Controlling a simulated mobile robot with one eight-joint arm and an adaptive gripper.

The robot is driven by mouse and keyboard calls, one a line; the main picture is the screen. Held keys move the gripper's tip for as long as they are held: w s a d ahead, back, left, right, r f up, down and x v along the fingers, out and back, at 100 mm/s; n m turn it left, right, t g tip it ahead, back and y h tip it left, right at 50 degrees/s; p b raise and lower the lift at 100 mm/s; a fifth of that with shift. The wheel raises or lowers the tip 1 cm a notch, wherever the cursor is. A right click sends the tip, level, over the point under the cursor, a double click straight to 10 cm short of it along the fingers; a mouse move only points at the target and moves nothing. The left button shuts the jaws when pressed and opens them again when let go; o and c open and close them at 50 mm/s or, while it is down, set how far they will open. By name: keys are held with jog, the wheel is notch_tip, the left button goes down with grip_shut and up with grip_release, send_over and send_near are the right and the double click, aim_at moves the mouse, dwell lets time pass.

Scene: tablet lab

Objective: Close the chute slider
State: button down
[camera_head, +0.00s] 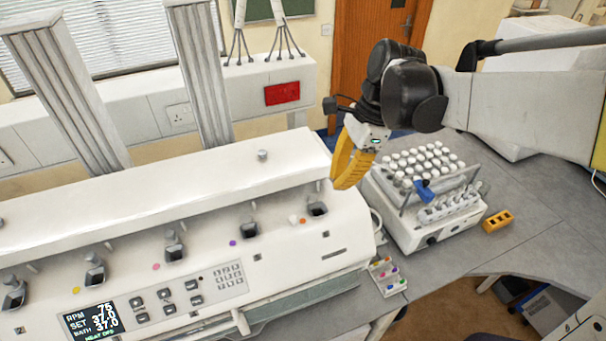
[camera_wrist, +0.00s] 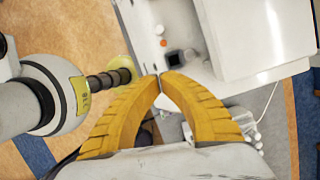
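The white tablet machine (camera_head: 150,190) fills the left of the head view. Several dark chutes run along its front, with the rightmost chute (camera_head: 318,209) beside an orange dot. I cannot tell any slider's position at this size. My gripper (camera_head: 341,184) has yellow fingers and hangs above the machine's right end, close to the rightmost chute. In the wrist view my gripper's fingertips (camera_wrist: 159,76) meet with nothing visible between them. A dark chute opening (camera_wrist: 173,59) lies just beyond them, near an orange dot. I cannot tell whether the fingers touch the machine.
A rack of white-capped vials (camera_head: 425,165) stands right of the machine on the grey bench. A yellow block (camera_head: 497,221) and a small tray of coloured pieces (camera_head: 387,275) lie nearby. The display (camera_head: 93,321) and keypad are on the machine's front. The right bench has free room.

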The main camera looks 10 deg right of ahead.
jog(key=f, duration=0.1)
send_near(303, 225)
jog(key=f, duration=0.1)
jog(key=d+f, duration=0.1)
jog(key=f, duration=0.1)
jog(key=d+f, duration=0.1)
jog(key=shift+w+d+f+p, duration=0.1)
jog(key=shift+w+f+p, duration=0.1)
jog(key=shift+f+p, duration=0.1)
jog(key=a, duration=0.1)
jog(key=a+f+p, duration=0.1)
jog(key=a, duration=0.1)
jog(key=shift+s, duration=0.2)
jog(key=shift+a+f, duration=0.25)
jog(key=shift+a, duration=0.2)
jog(key=shift+s, duration=0.1)
